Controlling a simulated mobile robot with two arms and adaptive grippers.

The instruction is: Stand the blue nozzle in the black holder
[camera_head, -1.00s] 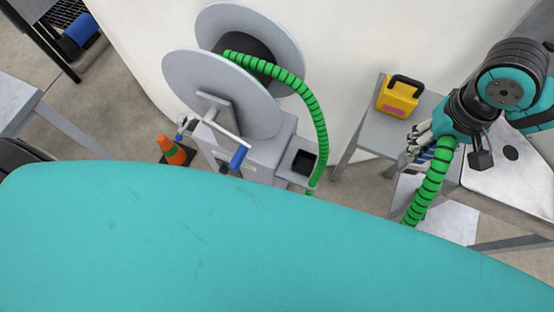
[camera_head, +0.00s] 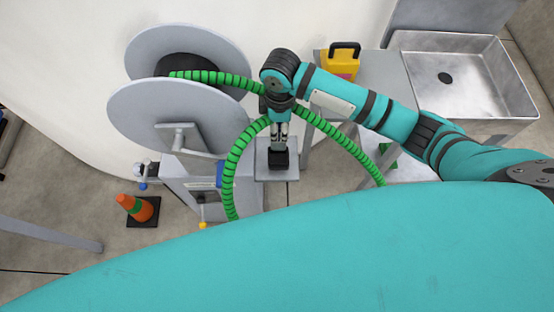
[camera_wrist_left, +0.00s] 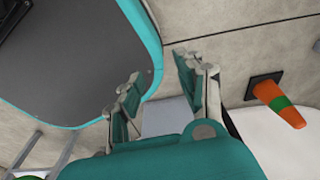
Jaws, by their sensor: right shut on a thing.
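The black holder (camera_head: 283,159) stands on a small grey shelf (camera_head: 263,172) beside the hose reel. My right gripper (camera_head: 280,143) points down just above the holder, in line with it in the head view. It is shut on the blue nozzle at the hose's end, which the fingers and wrist mostly hide. I cannot tell whether the nozzle's tip is inside the holder. The green hose (camera_head: 236,160) runs from the reel (camera_head: 165,118) and loops around my right wrist. My left gripper (camera_wrist_left: 162,88) is open and empty in the left wrist view.
A yellow case (camera_head: 338,65) stands on a grey table behind my right arm, next to a metal sink (camera_head: 482,62). Hose loops hang around the holder.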

